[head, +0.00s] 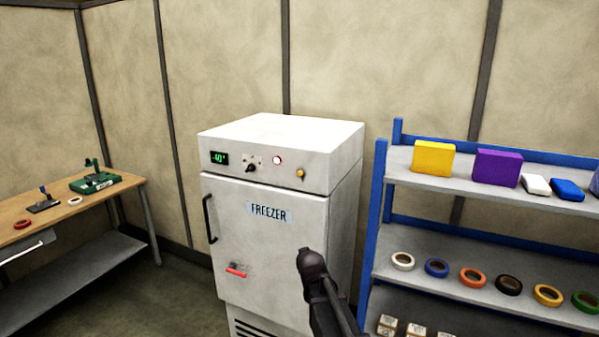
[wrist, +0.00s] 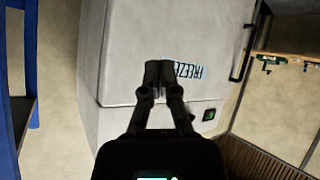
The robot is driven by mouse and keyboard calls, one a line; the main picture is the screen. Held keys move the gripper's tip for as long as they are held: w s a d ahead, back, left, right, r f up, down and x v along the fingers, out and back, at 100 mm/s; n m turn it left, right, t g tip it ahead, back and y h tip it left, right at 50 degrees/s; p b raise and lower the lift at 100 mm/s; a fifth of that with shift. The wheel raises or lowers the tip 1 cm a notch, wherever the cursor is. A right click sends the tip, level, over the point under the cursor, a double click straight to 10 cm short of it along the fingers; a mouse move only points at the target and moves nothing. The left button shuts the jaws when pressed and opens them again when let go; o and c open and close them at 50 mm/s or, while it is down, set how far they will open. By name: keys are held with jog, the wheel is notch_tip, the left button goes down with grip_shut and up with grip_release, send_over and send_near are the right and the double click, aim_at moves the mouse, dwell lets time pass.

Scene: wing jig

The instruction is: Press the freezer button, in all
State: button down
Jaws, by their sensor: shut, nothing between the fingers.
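The white freezer (head: 262,230) stands against the wall with a shut door, a black handle and a FREEZER label (head: 269,212). Its top panel has a green-lit display (head: 219,158), a black knob (head: 252,167), a round red-rimmed pale button (head: 277,160) and a yellow-orange button (head: 300,174). My gripper (head: 309,258) is shut and empty, in front of the freezer's right side, below the panel. In the wrist view, the freezer appears upside down, and my gripper (wrist: 159,67) overlaps the label (wrist: 198,71). There the display (wrist: 209,115) shows, but my gripper hides the buttons.
A blue-framed shelf (head: 480,192) with coloured boxes and tape rolls stands close on the right. A wooden workbench (head: 60,211) with tools is on the left. Floor is free between bench and freezer.

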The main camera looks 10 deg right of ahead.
aim_at(300, 174)
jog(key=w+a+r+n+t+y+p, duration=0.1)
jog(key=w+a+r+n+t+y, duration=0.1)
jog(key=w+r+t, duration=0.3)
jog(key=w+a+r+n+t+y+p, duration=0.2)
jog(key=w+r+t, duration=0.3)
jog(key=r, duration=0.9)
jog(key=w+n, duration=0.1)
jog(key=w, duration=0.2)
jog(key=shift+w+a+r, duration=0.2)
jog(key=shift+a+r, duration=0.05)
jog(key=shift+r, duration=0.05)
jog(key=shift+w+d, duration=0.1)
jog(key=shift+w, duration=0.05)
jog(key=shift+w+d, duration=0.85)
jog(key=shift+w, duration=0.3)
jog(key=shift+w+d, duration=0.8)
jog(key=shift+w, duration=0.3)
jog(key=shift+w+d, duration=0.85)
jog(key=shift+w, duration=0.3)
jog(key=shift+w+d, duration=0.1)
jog(key=shift+w, duration=0.1)
jog(key=shift+w+d, duration=0.15)
jog(key=shift+w, duration=0.1)
